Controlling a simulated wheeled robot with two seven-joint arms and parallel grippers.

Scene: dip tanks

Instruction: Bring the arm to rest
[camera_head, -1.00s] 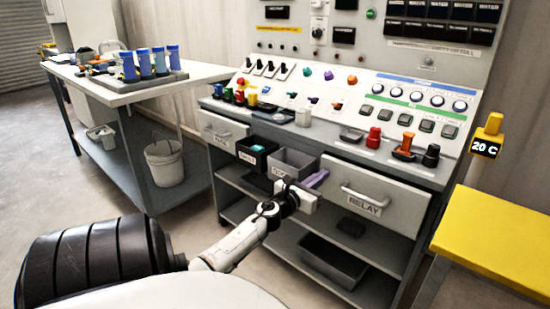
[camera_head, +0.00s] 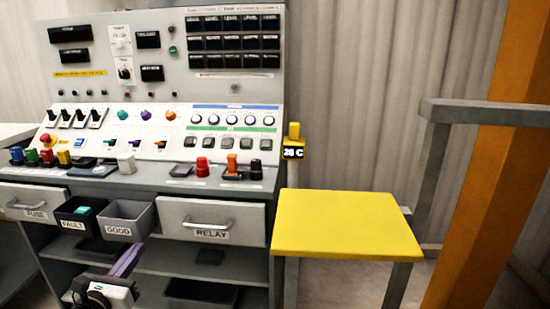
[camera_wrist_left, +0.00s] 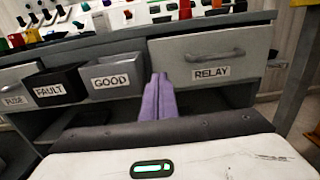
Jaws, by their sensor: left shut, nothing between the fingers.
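My left gripper (camera_head: 127,261) shows at the lower left of the head view, in front of the console (camera_head: 242,178). Its purple fingers are shut with nothing between them. In the left wrist view the fingers (camera_wrist_left: 158,97) point up toward the console front, between the bin marked GOOD (camera_wrist_left: 117,78) and the drawer marked RELAY (camera_wrist_left: 215,55). I cannot tell whether they touch anything. My right gripper is not in view.
The bin marked FAULT (camera_head: 78,217) holds a small green-topped item; the bin marked GOOD (camera_head: 127,220) looks empty. The FUSE drawer (camera_head: 34,202) and RELAY drawer (camera_head: 211,217) have handles.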

